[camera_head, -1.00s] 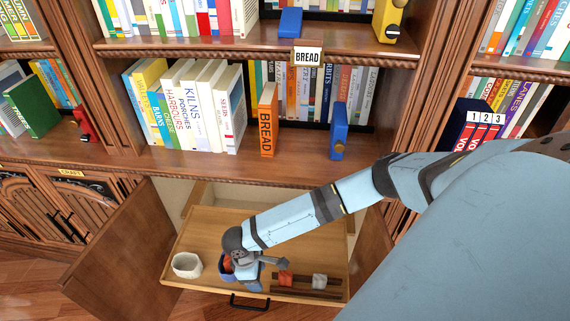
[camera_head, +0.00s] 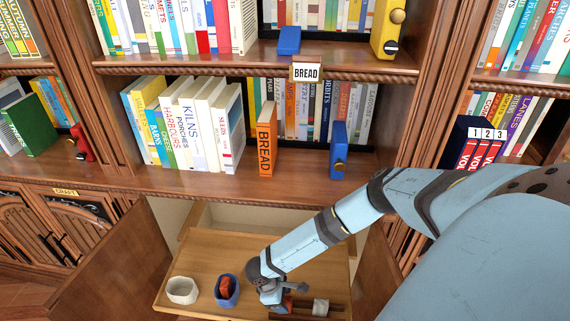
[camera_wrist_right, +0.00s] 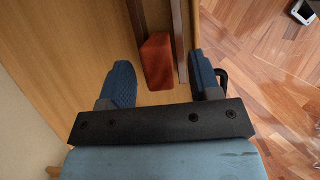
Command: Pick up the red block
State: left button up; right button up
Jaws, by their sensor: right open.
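A red block (camera_wrist_right: 157,60) lies on the drawer floor beside a dark rail in the right wrist view, roughly between and a little beyond the blue fingertips of my right gripper (camera_wrist_right: 162,75). That gripper is open, with a finger on each side and gaps to the block. In the head view the right gripper (camera_head: 278,298) is low over the pulled-out drawer (camera_head: 215,251) and mostly hides this block (camera_head: 287,302). Another red block (camera_head: 224,286) sits in a blue cup (camera_head: 232,299) left of the gripper. My left gripper does not show.
A white cup (camera_head: 182,290) stands left of the blue cup. A whitish block (camera_head: 320,307) sits by the dark rails, right of the gripper. An open cabinet door (camera_head: 105,265) flanks the drawer's left. Bookshelves rise behind it.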

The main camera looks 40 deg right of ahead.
jog(key=x, duration=0.3)
jog(key=shift+s+d+f, duration=0.1)
jog(key=shift+d+f, duration=0.1)
jog(key=shift+f, duration=0.05)
jog(key=c, duration=1)
jog(key=shift+r, duration=0.15)
